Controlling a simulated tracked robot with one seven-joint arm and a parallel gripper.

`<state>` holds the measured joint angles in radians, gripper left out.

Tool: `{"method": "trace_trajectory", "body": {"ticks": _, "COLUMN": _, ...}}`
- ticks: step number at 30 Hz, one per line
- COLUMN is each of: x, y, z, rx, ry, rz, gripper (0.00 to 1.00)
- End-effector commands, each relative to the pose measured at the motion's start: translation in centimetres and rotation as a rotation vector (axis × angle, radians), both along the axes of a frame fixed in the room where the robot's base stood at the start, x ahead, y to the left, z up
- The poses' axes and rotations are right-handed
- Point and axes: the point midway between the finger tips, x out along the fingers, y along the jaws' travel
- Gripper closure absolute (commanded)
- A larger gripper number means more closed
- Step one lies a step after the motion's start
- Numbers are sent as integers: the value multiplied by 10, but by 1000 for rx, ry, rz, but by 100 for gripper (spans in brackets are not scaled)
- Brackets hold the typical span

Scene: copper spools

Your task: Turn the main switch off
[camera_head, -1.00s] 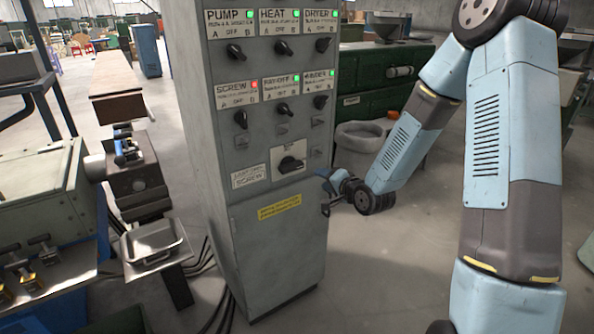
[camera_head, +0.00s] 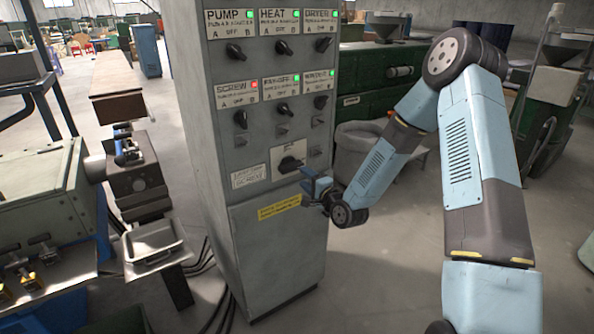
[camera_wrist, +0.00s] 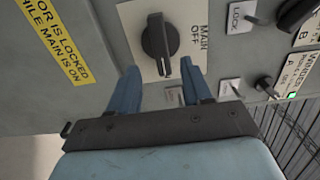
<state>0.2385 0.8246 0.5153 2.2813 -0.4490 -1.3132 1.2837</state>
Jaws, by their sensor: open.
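The main switch (camera_head: 291,164) is a black rotary knob on a white plate, low on the front of the grey control cabinet (camera_head: 275,235). In the wrist view the main switch (camera_wrist: 158,42) stands just beyond my fingertips, beside the printed words "MAIN OFF". My gripper (camera_head: 306,178) is in front of the cabinet, just below and right of the knob. In the wrist view my gripper (camera_wrist: 160,75) is open, its two blue fingers apart, with the pointer end of the knob showing between the tips. Whether a finger touches the knob cannot be told.
Several smaller knobs with lit labels sit above the main switch; the screw light (camera_head: 255,85) is red, the others green. A yellow label (camera_head: 279,207) is below. An extruder bench (camera_head: 45,200) stands left.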

Motion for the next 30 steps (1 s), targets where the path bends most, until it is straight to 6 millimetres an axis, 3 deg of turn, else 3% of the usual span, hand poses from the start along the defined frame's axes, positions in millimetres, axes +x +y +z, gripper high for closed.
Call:
{"method": "trace_trajectory", "body": {"ticks": 12, "x": 54, "y": 36, "z": 0, "rx": 0, "ry": -1, "rz": 0, "gripper": 51}}
{"method": "trace_trajectory", "body": {"ticks": 27, "x": 65, "y": 43, "z": 0, "rx": -1, "ry": 1, "rz": -1, "gripper": 51}}
{"method": "trace_trajectory", "body": {"ticks": 30, "x": 65, "y": 43, "z": 0, "rx": -1, "ry": 1, "rz": -1, "gripper": 61}}
